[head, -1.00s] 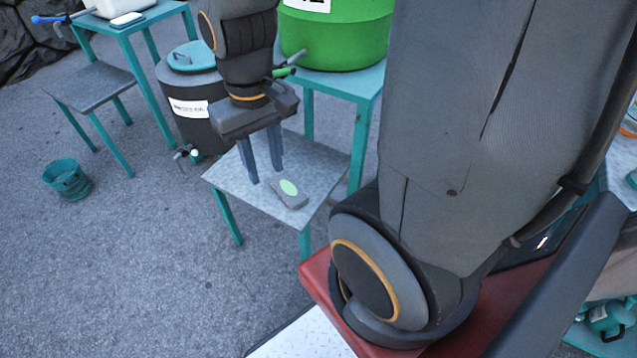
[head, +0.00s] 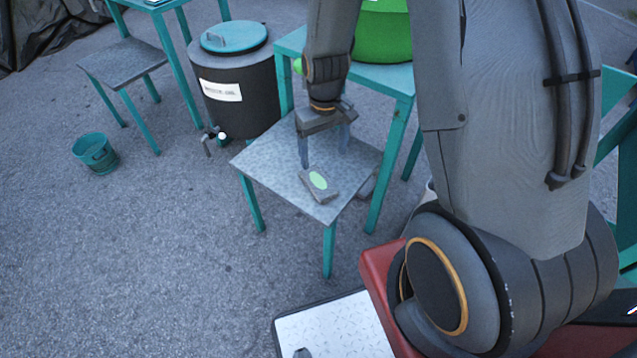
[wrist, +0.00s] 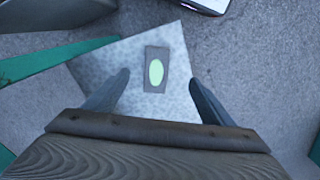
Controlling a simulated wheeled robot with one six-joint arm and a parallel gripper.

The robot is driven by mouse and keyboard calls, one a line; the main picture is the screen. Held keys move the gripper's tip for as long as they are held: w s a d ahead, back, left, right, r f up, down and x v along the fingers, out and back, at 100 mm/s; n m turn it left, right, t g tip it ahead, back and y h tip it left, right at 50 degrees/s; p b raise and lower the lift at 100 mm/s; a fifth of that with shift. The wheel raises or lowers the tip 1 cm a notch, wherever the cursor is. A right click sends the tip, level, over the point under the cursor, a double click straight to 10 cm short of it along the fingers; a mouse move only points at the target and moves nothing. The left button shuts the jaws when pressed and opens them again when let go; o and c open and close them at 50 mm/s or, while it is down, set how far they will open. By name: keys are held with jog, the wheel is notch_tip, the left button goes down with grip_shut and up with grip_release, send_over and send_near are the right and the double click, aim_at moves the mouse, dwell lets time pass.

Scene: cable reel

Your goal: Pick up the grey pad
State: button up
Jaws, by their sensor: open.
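The grey pad (head: 311,193) is a small flat block with a light green oval on top. It lies on the grey speckled top of a low teal-legged table (head: 262,167), towards its front right edge. My gripper (head: 324,160) is open and empty above the table, a little behind the pad in the head view. In the wrist view the pad (wrist: 148,72) shows beyond and between the two open fingertips of my gripper (wrist: 158,78). The pad is fully visible there, with nothing between the fingers. Whether the fingertips touch the table is not clear.
A dark barrel (head: 236,105) with a teal lid and a tap stands behind the table at left. A green container (head: 382,38) sits on a higher teal table (head: 398,78) behind. A teal bucket (head: 95,152) stands on the ground. The ground at front left is clear.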

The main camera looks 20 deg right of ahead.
send_over(321, 185)
jog(key=shift+n, duration=0.3)
notch_tip(321, 185, down, 8)
jog(key=shift+r, duration=0.1)
jog(key=shift+f+p, duration=0.55)
jog(key=shift+f, duration=3.45)
jog(key=c, duration=1.3)
jog(key=shift+o, duration=0.2)
jog(key=shift+r, duration=0.1)
